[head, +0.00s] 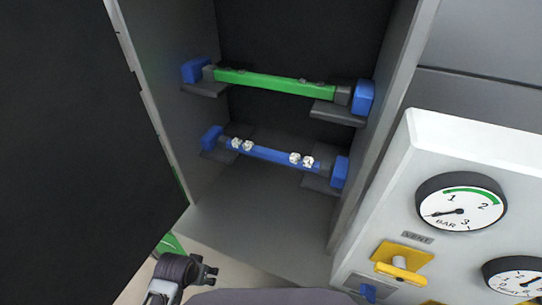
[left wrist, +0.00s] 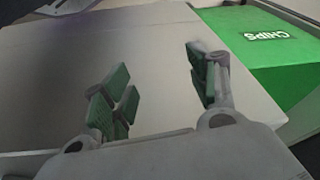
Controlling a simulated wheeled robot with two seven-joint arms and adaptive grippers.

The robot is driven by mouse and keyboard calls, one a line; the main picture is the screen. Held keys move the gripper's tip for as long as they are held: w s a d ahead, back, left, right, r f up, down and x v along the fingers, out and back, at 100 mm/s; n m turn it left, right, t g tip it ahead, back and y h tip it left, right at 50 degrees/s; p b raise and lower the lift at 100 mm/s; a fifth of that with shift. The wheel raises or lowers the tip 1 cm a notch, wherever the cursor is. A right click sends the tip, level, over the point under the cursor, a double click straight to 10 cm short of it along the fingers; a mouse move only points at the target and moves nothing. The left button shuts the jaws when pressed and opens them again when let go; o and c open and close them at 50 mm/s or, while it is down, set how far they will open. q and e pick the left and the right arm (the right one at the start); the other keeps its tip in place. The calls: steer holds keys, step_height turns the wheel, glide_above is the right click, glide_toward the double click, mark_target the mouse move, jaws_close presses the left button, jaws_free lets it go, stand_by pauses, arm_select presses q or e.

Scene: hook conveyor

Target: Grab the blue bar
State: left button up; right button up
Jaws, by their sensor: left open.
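The blue bar (head: 270,154) lies across the lower pair of grey supports inside an open grey cabinet, in the head view. It has white metal clips near both ends and a blue block at each end. My left gripper (head: 208,272) is at the bottom of the head view, below the bar and well apart from it. In the left wrist view, my left gripper (left wrist: 158,85) has its green-padded fingers spread, with nothing between them. The blue bar does not show in the left wrist view. My right gripper is not in view.
A green bar (head: 276,83) rests on the supports above the blue one. Cabinet side walls flank both bars. A white panel with gauges (head: 461,202) and a yellow valve handle (head: 401,267) stands at right. A green box marked CHIPS (left wrist: 262,60) shows in the left wrist view.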

arm_select(q)
steer(key=w+d+r+h, duration=0.1)
steer(key=w+d+r, duration=0.1)
steer(key=d+r, duration=0.1)
steer(key=w+d+r+h, duration=0.2)
steer(key=d+r, duration=0.1)
steer(key=w+d+r+t+h, duration=0.1)
steer(key=w+d+r+h, duration=0.1)
steer(key=w+d, duration=0.1)
steer(key=shift+d+r+n, duration=0.15)
steer(key=shift+r+n, duration=0.25)
steer(key=w+d+r+n+t+h, duration=0.1)
steer(key=w+d+r+h, duration=0.3)
steer(key=w+d+h, duration=0.15)
steer(key=n+t+h, duration=0.3)
steer(key=n+h, duration=0.2)
steer(key=n, duration=0.1)
glide_toward(269, 157)
steer(key=x, duration=0.3)
steer(key=shift+s+f, duration=0.1)
steer(key=shift+x, duration=1.05)
